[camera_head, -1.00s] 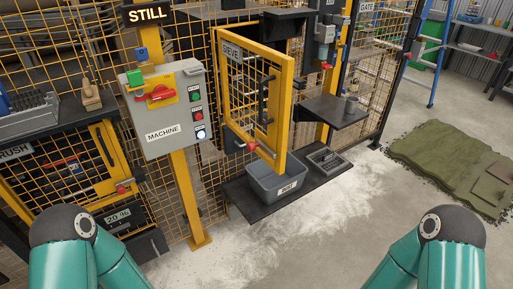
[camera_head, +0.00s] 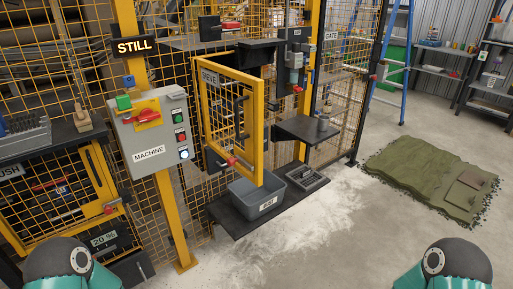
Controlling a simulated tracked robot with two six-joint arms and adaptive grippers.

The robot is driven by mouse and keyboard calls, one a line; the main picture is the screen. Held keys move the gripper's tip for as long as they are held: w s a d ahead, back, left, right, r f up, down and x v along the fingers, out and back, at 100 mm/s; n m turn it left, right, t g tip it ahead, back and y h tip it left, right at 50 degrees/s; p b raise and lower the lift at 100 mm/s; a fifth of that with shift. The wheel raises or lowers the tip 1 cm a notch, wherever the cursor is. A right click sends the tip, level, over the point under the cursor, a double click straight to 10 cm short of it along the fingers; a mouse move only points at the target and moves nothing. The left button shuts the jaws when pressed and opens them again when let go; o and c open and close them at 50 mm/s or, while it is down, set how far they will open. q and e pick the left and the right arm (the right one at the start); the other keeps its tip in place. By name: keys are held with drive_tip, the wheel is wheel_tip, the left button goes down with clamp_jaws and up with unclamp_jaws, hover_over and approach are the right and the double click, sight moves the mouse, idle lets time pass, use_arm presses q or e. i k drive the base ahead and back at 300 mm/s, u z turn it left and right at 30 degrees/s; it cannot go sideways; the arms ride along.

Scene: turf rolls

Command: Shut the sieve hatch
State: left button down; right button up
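The sieve hatch (camera_head: 258,120) is a yellow-framed mesh door labelled SIEVE in the middle of the head view. It stands swung open, out from the fence, with a dark handle on it and a red-tipped latch part (camera_head: 232,160) near its lower edge. A grey bin (camera_head: 243,196) stands below it on a dark shelf. Only the teal and dark upper parts of my two arms show at the bottom left and bottom right corners. Neither gripper is in the picture.
A grey MACHINE control box (camera_head: 150,133) with a red switch and several buttons is mounted on a yellow post left of the hatch. A dark side shelf (camera_head: 308,130) juts out to the right. Pale dust covers the floor in front. A green turf mat (camera_head: 425,175) lies at right.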

sight(253, 103)
drive_tip(key=z, duration=0.05)
drive_tip(key=i, duration=0.85)
drive_tip(key=u, duration=0.1)
